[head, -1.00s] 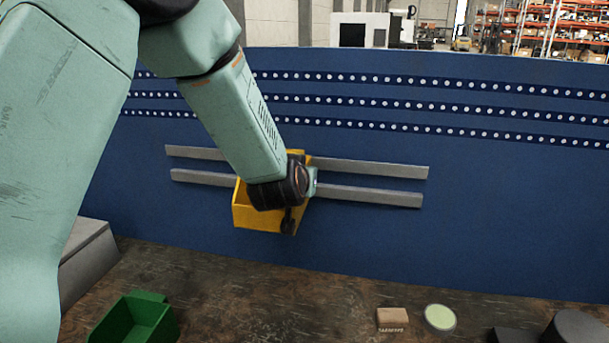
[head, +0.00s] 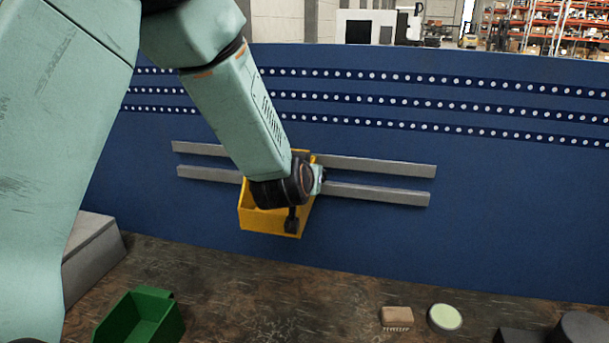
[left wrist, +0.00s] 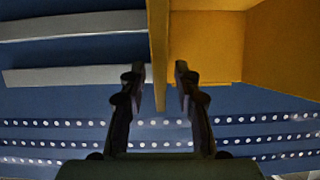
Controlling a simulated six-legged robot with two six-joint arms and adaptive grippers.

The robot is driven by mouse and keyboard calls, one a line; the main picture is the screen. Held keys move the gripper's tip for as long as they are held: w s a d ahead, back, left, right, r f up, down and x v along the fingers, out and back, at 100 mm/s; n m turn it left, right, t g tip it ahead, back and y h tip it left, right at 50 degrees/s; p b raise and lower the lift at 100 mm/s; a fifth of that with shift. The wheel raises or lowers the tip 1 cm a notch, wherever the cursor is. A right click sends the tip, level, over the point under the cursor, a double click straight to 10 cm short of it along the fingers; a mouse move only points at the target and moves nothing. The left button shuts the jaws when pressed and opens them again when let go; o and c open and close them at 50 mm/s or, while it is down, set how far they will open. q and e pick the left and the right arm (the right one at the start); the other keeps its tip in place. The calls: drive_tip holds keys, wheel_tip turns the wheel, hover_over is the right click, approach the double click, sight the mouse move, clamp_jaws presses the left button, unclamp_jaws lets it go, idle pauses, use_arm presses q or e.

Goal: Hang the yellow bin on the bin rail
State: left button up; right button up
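The yellow bin (head: 264,221) is upright against the front of the two grey bin rails (head: 377,193) on the blue panel. My wrist covers its back, so I cannot tell whether it is hooked on. In the left wrist view, the bin's yellow wall (left wrist: 158,55) runs between the two dark fingers of my left gripper (left wrist: 160,72), with a narrow gap on each side. The gripper is open around that wall. In the head view, one dark finger of the left gripper (head: 292,220) shows in front of the bin. My right gripper is not in view.
A green bin (head: 138,318) stands on the worn bench at the lower left, near a grey block (head: 92,255). A brush (head: 397,318), a pale green disc (head: 444,318) and dark round objects (head: 575,330) lie at the lower right. The bench between is clear.

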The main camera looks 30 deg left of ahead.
use_arm(q)
drive_tip(key=v, duration=1.1)
drive_tip(key=shift+d, duration=0.15)
drive_tip(key=shift+s, duration=0.1)
